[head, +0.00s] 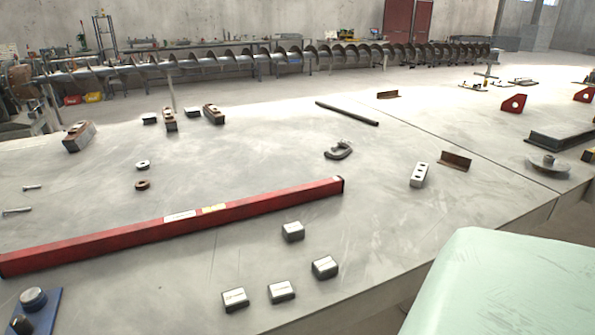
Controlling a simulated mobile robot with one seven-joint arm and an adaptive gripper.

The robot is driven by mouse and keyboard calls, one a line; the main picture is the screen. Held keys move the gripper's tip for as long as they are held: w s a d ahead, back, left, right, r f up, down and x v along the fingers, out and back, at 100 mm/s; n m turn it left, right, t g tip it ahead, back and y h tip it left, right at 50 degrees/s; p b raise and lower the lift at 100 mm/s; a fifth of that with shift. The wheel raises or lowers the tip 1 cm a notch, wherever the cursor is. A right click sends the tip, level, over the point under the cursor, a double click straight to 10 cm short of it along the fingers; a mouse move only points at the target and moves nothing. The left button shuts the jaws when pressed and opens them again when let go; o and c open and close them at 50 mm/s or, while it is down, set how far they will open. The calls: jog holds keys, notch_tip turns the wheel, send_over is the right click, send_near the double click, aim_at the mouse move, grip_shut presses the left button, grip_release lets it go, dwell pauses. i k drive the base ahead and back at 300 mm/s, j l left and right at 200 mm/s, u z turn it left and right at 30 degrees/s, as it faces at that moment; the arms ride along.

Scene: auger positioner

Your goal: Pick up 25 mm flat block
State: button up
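Several small dark blocks with pale, marked tops sit on the near part of the grey table. One block (293,231) stands behind the others, near the red bar. Another block (325,267) is to its front right. A third block (281,291) and one more block (235,299) lie closer to the front edge. Their markings are too small to read, so I cannot tell which is the 25 mm flat block. My gripper is not in view.
A long red bar (182,228) lies across the table (240,165) behind the blocks. A drilled light block (419,175), a clamp (339,150) and an angle piece (455,161) lie farther right. The surface around the near blocks is clear.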

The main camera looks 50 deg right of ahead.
aim_at(325, 267)
jog(key=z, duration=1.6)
jog(key=k+l+u, duration=0.2)
jog(key=l, duration=0.25)
jog(key=k+l+u, duration=0.25)
jog(key=l, duration=0.15)
jog(key=k+l+u, duration=0.2)
jog(key=l, duration=0.2)
jog(key=i, duration=0.05)
